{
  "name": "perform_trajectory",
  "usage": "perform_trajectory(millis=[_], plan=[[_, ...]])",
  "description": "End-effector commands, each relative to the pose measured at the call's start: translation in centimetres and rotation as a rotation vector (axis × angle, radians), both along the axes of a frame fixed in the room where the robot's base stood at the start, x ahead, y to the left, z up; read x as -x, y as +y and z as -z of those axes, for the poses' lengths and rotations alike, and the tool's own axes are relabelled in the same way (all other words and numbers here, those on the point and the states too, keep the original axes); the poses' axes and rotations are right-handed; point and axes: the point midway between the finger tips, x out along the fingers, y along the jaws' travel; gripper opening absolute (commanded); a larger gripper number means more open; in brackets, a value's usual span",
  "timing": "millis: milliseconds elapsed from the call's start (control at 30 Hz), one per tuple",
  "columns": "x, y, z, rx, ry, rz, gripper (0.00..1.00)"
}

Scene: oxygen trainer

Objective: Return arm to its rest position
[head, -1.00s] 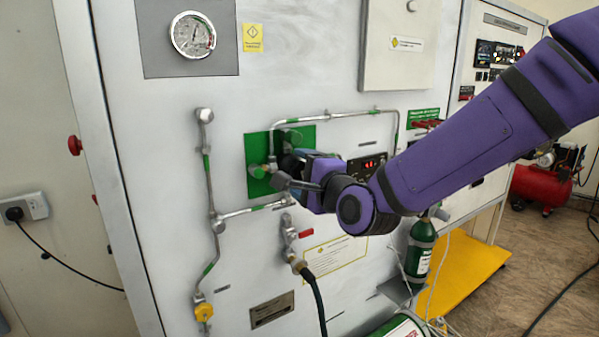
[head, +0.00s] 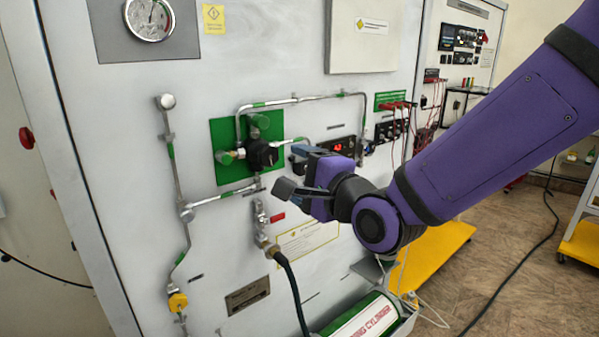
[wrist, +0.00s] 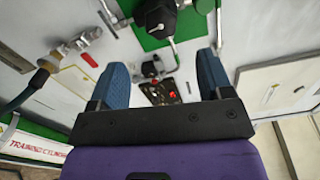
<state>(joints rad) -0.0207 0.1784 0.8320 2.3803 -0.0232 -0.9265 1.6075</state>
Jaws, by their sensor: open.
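My purple arm reaches in from the right in the head view. My gripper (head: 288,170) is in front of the panel, a little right of and below the black knob (head: 261,154) on the green plate (head: 228,172). In the wrist view my gripper (wrist: 168,85) shows two blue fingers spread wide with nothing between them. The black knob (wrist: 158,18) is beyond the fingertips in that view, apart from them. A small panel with a red display (head: 338,147) is just behind the gripper.
A red-handled valve (head: 264,220) with a black hose (head: 292,290) is below the gripper. A pressure gauge (head: 149,18) is at upper left. A green cylinder (head: 365,318) lies at the bottom, near a yellow platform (head: 440,250).

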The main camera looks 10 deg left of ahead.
Motion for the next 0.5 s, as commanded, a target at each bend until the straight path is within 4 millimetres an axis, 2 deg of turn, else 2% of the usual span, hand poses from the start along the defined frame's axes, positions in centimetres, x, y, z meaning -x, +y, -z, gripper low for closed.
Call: perform_trajectory(millis=[167,267,367,500], plan=[[-0.3,-0.9,0.1,0.068,-0.024,0.018,0.73],[-1.0,-2.9,0.3,0.214,-0.07,0.052,0.73],[-1.7,-6.2,0.5,0.425,-0.119,0.097,0.73],[-2.0,-11.9,0.3,0.724,-0.16,0.146,0.73]])
